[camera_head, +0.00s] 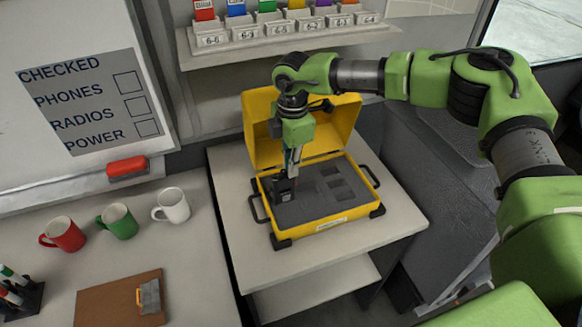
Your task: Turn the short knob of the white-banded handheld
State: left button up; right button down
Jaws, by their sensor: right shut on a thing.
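My right gripper (291,172) points down into the left part of an open yellow case (325,227). It is shut on the top of a dark handheld (284,190), which stands in the case's dark foam. The fingertips and the handheld are small and overlap. I cannot tell whether the jaws are on the short knob or another part of its top. A white band cannot be made out clearly. My left gripper is not in view.
The case's raised lid (345,125) stands behind my gripper. The foam (335,200) has empty slots to the right. A shelf (270,45) with coloured items in labelled holders is above. Several mugs and a clipboard (118,300) lie on the left counter.

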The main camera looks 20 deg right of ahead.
jog(key=c, duration=2.1)
grip_release()
jog(key=shift+c, duration=0.2)
jog(key=shift+r, duration=0.1)
notch_tip(320, 180, up, 12)
jog(key=shift+s, duration=0.25)
